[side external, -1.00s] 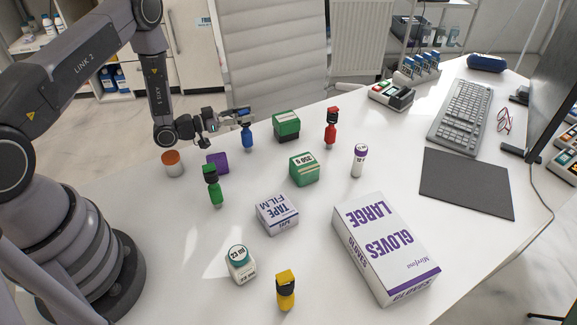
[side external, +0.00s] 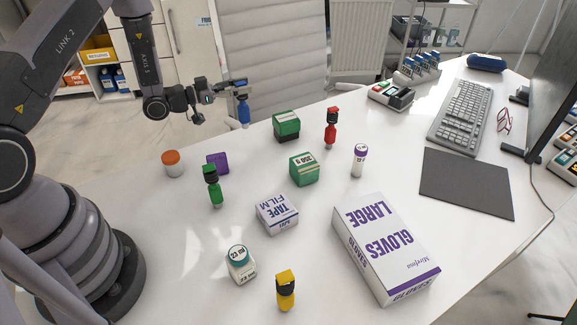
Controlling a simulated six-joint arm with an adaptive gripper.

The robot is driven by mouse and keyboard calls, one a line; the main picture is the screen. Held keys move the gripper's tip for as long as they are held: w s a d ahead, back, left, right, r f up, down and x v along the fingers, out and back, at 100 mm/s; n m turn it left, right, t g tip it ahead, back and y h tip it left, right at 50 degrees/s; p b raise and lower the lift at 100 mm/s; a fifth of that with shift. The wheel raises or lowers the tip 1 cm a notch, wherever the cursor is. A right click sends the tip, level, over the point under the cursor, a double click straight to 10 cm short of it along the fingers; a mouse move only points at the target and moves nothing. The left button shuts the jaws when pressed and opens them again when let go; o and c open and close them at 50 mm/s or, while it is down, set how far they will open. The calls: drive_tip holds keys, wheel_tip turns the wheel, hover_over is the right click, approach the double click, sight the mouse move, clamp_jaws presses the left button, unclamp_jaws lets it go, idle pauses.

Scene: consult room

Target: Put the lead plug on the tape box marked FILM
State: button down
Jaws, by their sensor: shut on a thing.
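My gripper (side external: 239,88) is shut on a blue lead plug (side external: 244,112) and holds it in the air over the far edge of the table, its blue body hanging down. The tape box marked FILM (side external: 277,215) is a white box with purple lettering near the middle of the table, below and nearer than my gripper. Its top is clear. Other lead plugs stand on the table: a green one (side external: 213,187) left of the tape box, a red one (side external: 331,128) at the back, and a yellow one (side external: 285,290) at the front.
A green box marked 350 g (side external: 304,169) and a darker green box (side external: 286,127) stand behind the tape box. A large gloves box (side external: 385,248) lies to its right. A teal-capped bottle (side external: 241,264), purple box (side external: 218,162), orange-capped jar (side external: 173,164) and purple-capped tube (side external: 359,161) stand around.

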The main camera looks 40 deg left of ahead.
drive_tip(key=s+d+r+m+g+h, duration=0.2)
drive_tip(key=s+d+m+g+h, duration=0.3)
drive_tip(key=d, duration=0.5)
drive_tip(key=s+d+r+m+g+h, duration=0.2)
drive_tip(key=s+d+m+g+h, duration=0.15)
drive_tip(key=s+d+g, duration=0.5)
wheel_tip(320, 180, down, 8)
drive_tip(key=d+t, duration=0.2)
drive_tip(key=shift+w+r, duration=0.15)
drive_tip(key=shift+w, duration=0.1)
drive_tip(key=shift+d+m+y, duration=0.1)
drive_tip(key=shift+m+y, duration=0.15)
drive_tip(key=c, duration=0.8)
unclamp_jaws()
